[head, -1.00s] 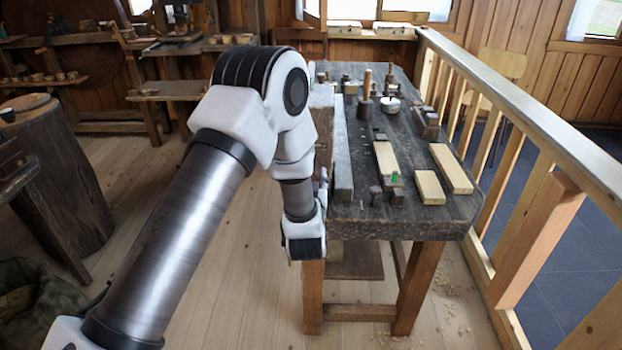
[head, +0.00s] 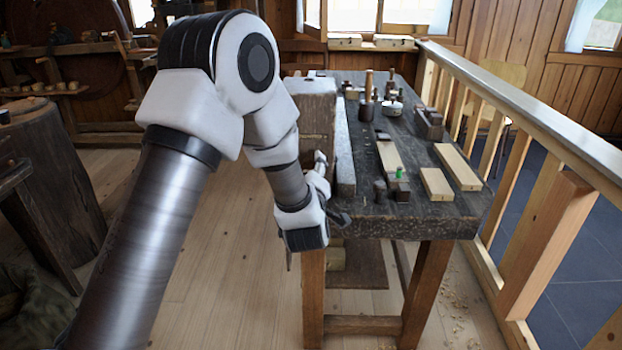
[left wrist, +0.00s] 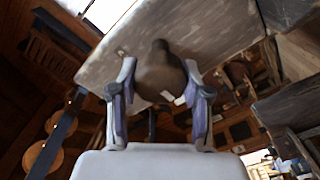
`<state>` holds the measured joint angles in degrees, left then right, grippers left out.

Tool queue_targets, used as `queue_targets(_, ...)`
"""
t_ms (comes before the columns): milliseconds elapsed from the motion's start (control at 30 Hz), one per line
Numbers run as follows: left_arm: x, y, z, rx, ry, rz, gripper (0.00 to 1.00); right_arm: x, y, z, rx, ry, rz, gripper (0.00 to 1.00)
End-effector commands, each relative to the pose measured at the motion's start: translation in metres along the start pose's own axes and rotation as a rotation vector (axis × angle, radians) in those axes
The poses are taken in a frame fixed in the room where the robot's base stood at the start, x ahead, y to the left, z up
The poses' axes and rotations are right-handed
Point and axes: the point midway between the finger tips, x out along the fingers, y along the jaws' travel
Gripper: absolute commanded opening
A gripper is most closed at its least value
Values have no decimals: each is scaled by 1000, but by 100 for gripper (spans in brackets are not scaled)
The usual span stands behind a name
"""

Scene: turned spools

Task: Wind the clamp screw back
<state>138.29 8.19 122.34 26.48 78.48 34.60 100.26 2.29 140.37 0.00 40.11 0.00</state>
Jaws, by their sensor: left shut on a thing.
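My left gripper (head: 320,161) is low at the near left side of the workbench, by the big wooden block at its left edge. In the left wrist view the two fingers (left wrist: 160,98) stand on either side of a dark brown rounded knob, which looks like the clamp screw's handle (left wrist: 159,70). The fingers are shut on it. Behind the knob is a broad pale grey wooden face (left wrist: 105,62). The screw's shaft is hidden. In the head view the knob cannot be made out behind my wrist. My right gripper is not in view.
The workbench (head: 425,222) carries pale boards (head: 458,166), a green piece (head: 399,172), small dark blocks (head: 380,190) and a mallet (head: 367,100). A wooden railing (head: 530,105) runs along the right. A stump (head: 50,180) stands at left. The floor between is open.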

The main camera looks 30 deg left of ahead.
Motion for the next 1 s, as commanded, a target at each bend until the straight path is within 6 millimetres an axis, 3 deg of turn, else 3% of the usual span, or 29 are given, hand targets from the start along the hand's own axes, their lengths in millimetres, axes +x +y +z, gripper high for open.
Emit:
queue_targets(33,1,-2,2,-45,6,6,13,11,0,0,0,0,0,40)
queue_targets(1000,1,-2,2,-969,5,15,13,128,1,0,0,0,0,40)
